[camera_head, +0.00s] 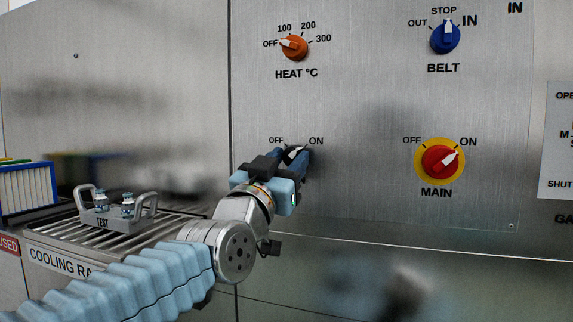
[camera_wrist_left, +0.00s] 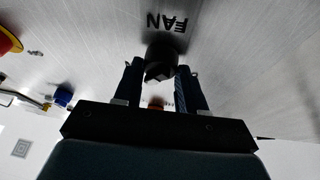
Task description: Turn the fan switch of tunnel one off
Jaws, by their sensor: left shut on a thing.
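The fan switch (camera_head: 293,152) is a dark knob on the steel panel, between the OFF and ON marks. My left gripper (camera_head: 287,160) reaches up to it and covers most of it. In the left wrist view the black knob (camera_wrist_left: 161,62) sits between the two fingers of my left gripper (camera_wrist_left: 158,78), below the upside-down word FAN. The gripper is shut on the knob. In the head view, a pale pointer shows on the knob, but its exact direction is hard to tell behind the fingers. My right gripper is not in view.
Above is the orange HEAT knob (camera_head: 294,46); to the right are the blue BELT knob (camera_head: 445,37) and the red MAIN switch (camera_head: 440,160), its pointer towards ON. A TEST carrier (camera_head: 116,217) with vials stands on the cooling rack (camera_head: 63,237) at left.

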